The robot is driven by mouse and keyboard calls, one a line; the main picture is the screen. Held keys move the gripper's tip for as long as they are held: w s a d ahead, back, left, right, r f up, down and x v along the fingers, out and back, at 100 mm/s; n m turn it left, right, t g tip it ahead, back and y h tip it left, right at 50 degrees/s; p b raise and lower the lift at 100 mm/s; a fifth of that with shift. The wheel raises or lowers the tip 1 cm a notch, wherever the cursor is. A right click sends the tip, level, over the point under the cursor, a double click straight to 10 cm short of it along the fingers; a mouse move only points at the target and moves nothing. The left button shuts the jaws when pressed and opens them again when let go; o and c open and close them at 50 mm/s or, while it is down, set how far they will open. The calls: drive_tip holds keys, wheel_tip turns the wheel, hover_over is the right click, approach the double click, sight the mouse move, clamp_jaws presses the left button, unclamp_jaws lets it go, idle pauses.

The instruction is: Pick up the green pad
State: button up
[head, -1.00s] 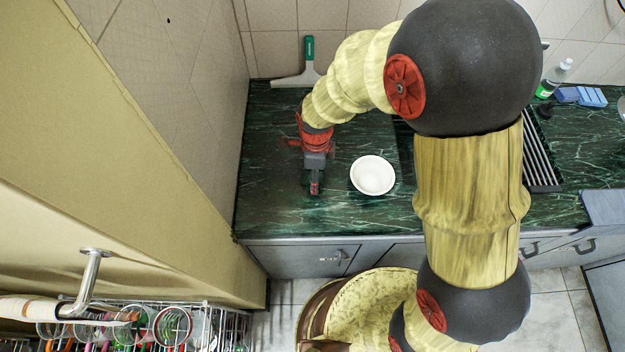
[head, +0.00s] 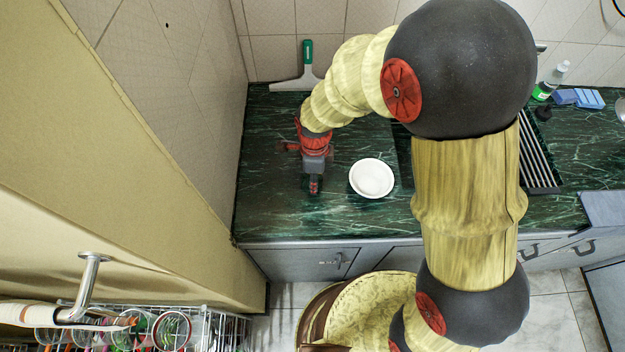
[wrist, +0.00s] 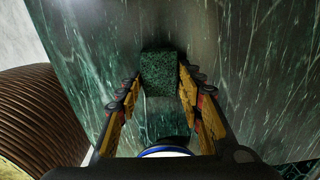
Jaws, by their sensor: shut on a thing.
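The green pad (wrist: 160,73) is a small, dark green, speckled block in the wrist view. It sits between the two fingertips of my gripper (wrist: 159,92), which is shut on it. In the head view my gripper (head: 314,188) points down at the dark green marble counter, left of the white bowl. The pad cannot be made out in the head view, where the gripper hides it. I cannot tell whether the pad touches the counter.
A white bowl (head: 372,178) stands on the counter (head: 265,190) just right of my gripper. A squeegee (head: 307,68) leans at the back wall. A bottle (head: 551,81) and blue sponges (head: 580,98) are at the back right. The left wall is close; the counter's front left is clear.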

drive_tip(key=shift+r, duration=0.1)
drive_tip(key=shift+r+p, duration=0.3)
drive_tip(key=shift+r, duration=0.3)
wheel_tip(320, 180, up, 2)
drive_tip(key=shift+r+p, duration=0.15)
drive_tip(key=shift+p, duration=0.45)
drive_tip(key=s+d+r+p, duration=0.3)
drive_tip(key=s+d+r, duration=0.4)
drive_tip(key=d+r, duration=0.2)
drive_tip(key=d, duration=0.2)
drive_tip(key=shift+s+d+r+p, duration=0.15)
drive_tip(key=shift+s+d+p, duration=0.2)
drive_tip(key=shift+r, duration=0.1)
